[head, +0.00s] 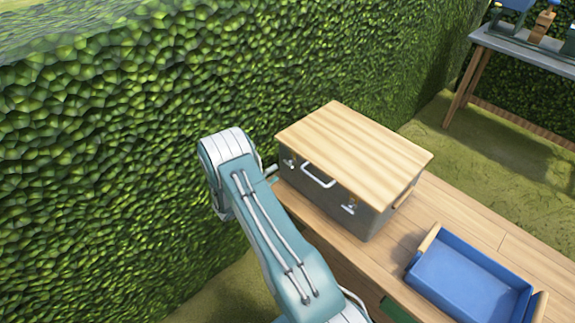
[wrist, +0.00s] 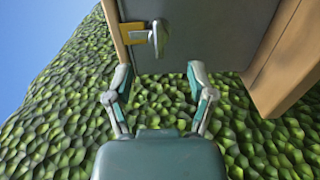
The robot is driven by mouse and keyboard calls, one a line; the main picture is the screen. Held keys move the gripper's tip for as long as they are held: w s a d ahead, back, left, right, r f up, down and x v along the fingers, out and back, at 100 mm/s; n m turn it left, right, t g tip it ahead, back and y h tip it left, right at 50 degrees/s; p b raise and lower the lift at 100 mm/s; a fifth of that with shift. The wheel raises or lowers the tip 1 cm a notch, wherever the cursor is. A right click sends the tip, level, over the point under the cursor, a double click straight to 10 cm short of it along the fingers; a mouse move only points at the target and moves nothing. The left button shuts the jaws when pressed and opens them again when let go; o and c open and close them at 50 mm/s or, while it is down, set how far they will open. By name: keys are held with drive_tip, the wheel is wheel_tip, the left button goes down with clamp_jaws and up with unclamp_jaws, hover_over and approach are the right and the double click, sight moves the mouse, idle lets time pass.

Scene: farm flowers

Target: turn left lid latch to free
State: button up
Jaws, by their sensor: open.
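A grey box (head: 330,199) with a pale wooden lid (head: 355,150) stands on a wooden bench. Its front carries a white handle (head: 318,177), a left latch (head: 289,162) and a right latch (head: 349,208). In the wrist view a latch (wrist: 158,39) shows as an oblong metal knob beside a yellow plate (wrist: 137,36) at the lid's edge; it appears to be the left one. My gripper (wrist: 160,74) is open and empty, with its fingertips short of the latch and spread to either side of it. In the head view my arm mostly hides the gripper.
A blue tray (head: 440,277) with wooden ends sits on the bench (head: 490,231) to the right of the box. A tall green hedge (head: 110,170) runs close behind my arm. A second table (head: 520,48) with items stands at the back right.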

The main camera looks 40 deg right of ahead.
sight(287, 166)
drive_tip(key=d, duration=0.6)
drive_tip(key=shift+w+d, duration=0.25)
drive_tip(key=shift+d, duration=0.1)
clamp_jaws()
